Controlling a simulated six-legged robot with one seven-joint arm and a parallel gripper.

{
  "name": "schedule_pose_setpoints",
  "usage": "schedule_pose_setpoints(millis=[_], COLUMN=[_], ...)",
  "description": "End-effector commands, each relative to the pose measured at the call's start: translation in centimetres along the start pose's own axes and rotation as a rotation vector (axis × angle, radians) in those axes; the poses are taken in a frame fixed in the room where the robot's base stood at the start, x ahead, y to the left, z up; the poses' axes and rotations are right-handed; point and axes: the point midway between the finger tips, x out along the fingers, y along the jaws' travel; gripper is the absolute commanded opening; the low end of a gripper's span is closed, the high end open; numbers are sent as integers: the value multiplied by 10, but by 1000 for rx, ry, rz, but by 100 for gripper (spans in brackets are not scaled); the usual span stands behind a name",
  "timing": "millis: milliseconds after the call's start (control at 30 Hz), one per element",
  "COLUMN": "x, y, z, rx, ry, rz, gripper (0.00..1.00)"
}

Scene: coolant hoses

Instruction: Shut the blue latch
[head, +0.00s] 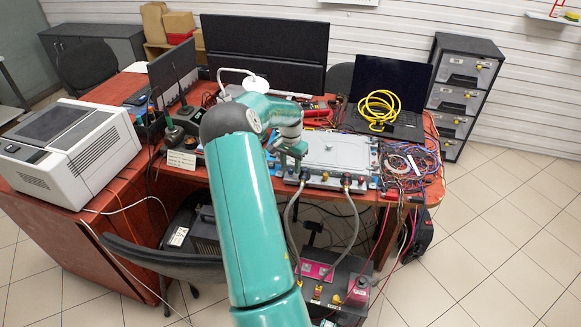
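My teal arm crosses the middle of the head view, and my gripper (292,158) is at the left front part of a flat silver unit (338,150) on the red table. The gripper is small and partly covered by my own arm, so its fingers are unclear. Two grey hoses (353,225) hang from this edge to a dark box (345,283) below. I cannot make out the blue latch with certainty, nor whether it is open or shut.
A yellow coiled cable (378,107) lies on a laptop (392,88) behind the unit. Tangled wires (408,165) lie to its right. A white printer-like machine (70,150) and a dark chair (165,255) are at the left.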

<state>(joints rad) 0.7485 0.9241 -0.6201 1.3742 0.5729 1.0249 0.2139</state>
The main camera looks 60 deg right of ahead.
Motion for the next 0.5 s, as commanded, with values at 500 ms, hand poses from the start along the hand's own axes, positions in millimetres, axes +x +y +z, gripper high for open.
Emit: schedule_pose_setpoints(millis=[500], x=[12], y=[0], z=[0], rx=[0], ry=[0], rz=[-1], gripper=[22])
